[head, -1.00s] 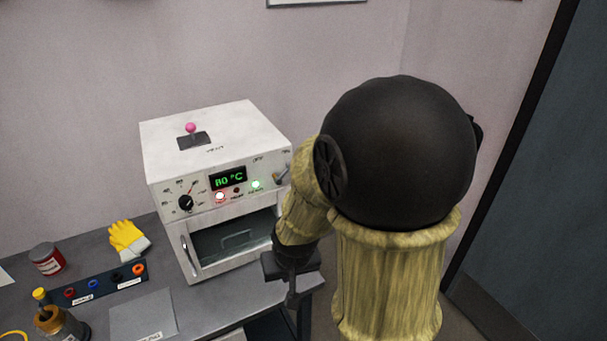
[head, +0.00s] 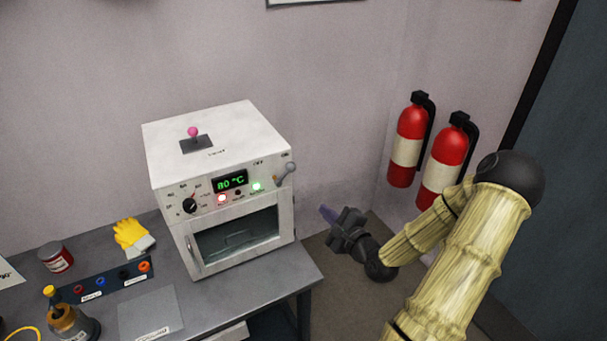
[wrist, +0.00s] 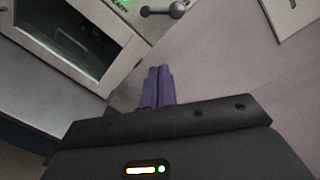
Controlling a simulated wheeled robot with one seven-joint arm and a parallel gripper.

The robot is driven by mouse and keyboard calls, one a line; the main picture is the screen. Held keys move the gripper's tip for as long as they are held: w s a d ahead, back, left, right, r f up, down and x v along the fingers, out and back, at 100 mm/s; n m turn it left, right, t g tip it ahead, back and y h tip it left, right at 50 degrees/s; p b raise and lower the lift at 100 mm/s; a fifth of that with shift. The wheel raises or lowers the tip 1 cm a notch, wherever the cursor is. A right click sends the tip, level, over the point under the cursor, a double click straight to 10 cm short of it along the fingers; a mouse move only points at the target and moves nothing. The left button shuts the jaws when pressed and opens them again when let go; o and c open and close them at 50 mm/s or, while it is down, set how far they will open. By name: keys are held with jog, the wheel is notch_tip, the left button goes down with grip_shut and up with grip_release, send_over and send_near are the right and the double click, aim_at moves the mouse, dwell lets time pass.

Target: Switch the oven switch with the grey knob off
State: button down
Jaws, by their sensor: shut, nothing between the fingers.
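The white oven (head: 220,128) stands on the grey bench, its display reading 80 °C. The switch with the grey knob (head: 285,172) is a small lever at the right end of its front panel, with its knob end sticking out to the upper right. It also shows at the top of the wrist view (wrist: 177,9). My gripper (head: 328,213) is right of the oven, lower than the switch and apart from it. Its purple fingers (wrist: 159,78) are shut together and empty, pointing toward the oven side and wall.
A lever with a pink knob (head: 193,132) stands on the oven top. A black dial (head: 190,206) is at the panel's left. Two red fire extinguishers (head: 408,140) hang on the wall behind my arm. Yellow gloves (head: 131,236) lie left of the oven.

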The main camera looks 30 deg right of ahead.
jog(key=shift+s+d+r+m+t, duration=0.25)
jog(key=shift+d+r+m+t, duration=0.35)
jog(key=shift+d+r+m, duration=0.25)
jog(key=shift+a, duration=0.15)
jog(key=p, duration=0.4)
send_near(286, 174)
jog(key=w+d+f, duration=0.1)
jog(key=w+d, duration=0.2)
jog(key=d, duration=0.2)
jog(key=shift+w+a+r+p, duration=0.3)
jog(key=shift+w+a+p, duration=0.25)
jog(key=shift+w, duration=0.25)
jog(key=shift+w+a+r+p, duration=0.35)
jog(key=shift+w+a, duration=0.25)
jog(key=shift+w, duration=0.2)
jog(key=shift+d+h, duration=0.1)
jog(key=shift+h, duration=0.3)
jog(key=shift+n, duration=0.25)
